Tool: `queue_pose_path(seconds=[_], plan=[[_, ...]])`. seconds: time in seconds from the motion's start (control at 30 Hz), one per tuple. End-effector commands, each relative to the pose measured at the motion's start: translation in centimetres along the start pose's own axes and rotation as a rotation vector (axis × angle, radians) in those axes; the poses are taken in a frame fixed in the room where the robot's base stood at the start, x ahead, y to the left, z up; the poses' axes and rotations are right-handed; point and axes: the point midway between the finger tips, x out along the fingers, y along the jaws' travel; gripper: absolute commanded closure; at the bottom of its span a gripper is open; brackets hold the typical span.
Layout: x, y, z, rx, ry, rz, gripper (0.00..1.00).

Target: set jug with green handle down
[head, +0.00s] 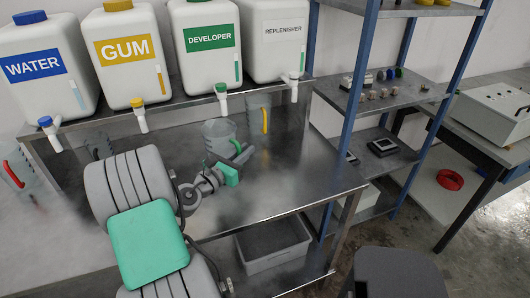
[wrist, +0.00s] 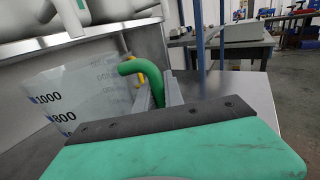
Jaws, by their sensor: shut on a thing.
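The jug with the green handle (head: 217,134) is a translucent beaker over the steel bench, below the Developer canister. In the wrist view the jug (wrist: 80,92) shows its blue volume marks, and its green handle (wrist: 131,67) runs between my fingers. My gripper (head: 237,158) is shut on the green handle, at the jug's right side; it also shows in the wrist view (wrist: 160,92). The jug looks upright. Whether its base touches the bench is hidden by my arm and gripper.
A jug with a yellow handle (head: 258,114) stands just right of the held jug. A jug with a red handle (head: 17,170) is at the far left. Canisters with taps line the shelf above, including Developer (head: 207,60). The steel bench (head: 310,180) is clear to the right.

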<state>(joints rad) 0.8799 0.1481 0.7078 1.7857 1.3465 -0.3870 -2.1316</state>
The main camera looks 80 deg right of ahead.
Motion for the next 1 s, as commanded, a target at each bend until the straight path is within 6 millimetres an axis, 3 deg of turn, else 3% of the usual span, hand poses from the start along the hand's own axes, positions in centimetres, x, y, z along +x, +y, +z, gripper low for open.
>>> queue_pose_path(seconds=[0.1,0.2,0.47,0.87,0.9,1.0], plan=[[2.2,0.9,-0.2,0.003,-0.002,0.004,1.0],[3.1,1.2,-0.3,0.001,-0.001,0.006,1.0],[3.9,0.4,-3.9,0.001,-0.001,-0.011,1.0],[3.9,0.4,-3.8,-0.001,0.0,-0.012,1.0],[3.9,0.4,-3.8,-0.001,0.0,-0.012,0.84],[3.8,0.4,-3.8,-0.001,0.0,-0.011,0.76]])
